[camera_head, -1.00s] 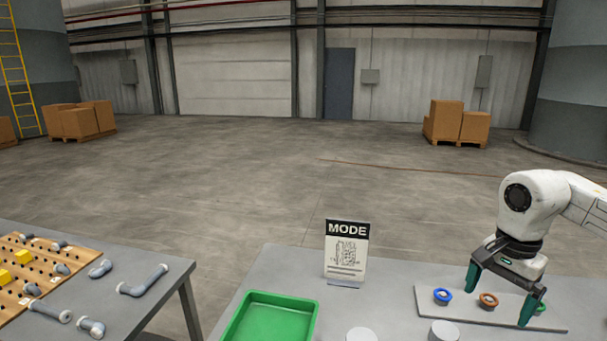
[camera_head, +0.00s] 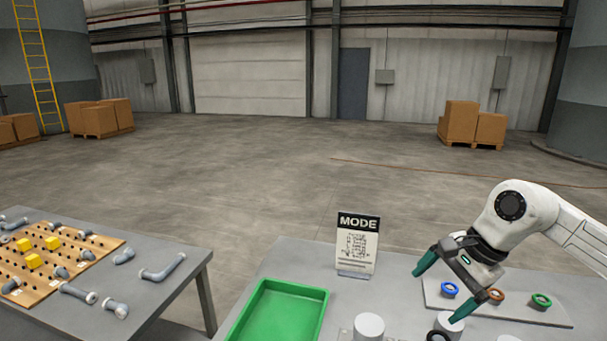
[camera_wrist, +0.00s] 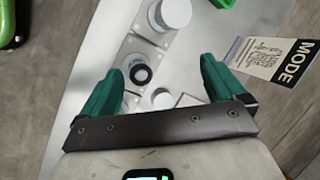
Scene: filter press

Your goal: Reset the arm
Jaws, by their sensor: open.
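My gripper (camera_head: 440,290) is at the right of the head view, above the grey table with the MODE sign. Its two green fingers are spread apart with nothing between them. In the wrist view my gripper (camera_wrist: 157,85) is also open, over white cylinders on square plates, one with a black ring (camera_wrist: 141,74) around it.
A MODE sign (camera_head: 357,244) stands left of my gripper. A green tray (camera_head: 262,318) lies at the table's left. A plate (camera_head: 473,304) carries blue (camera_head: 450,289), orange (camera_head: 496,295) and green (camera_head: 541,301) rings. A pegboard (camera_head: 92,247) sits on the left table.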

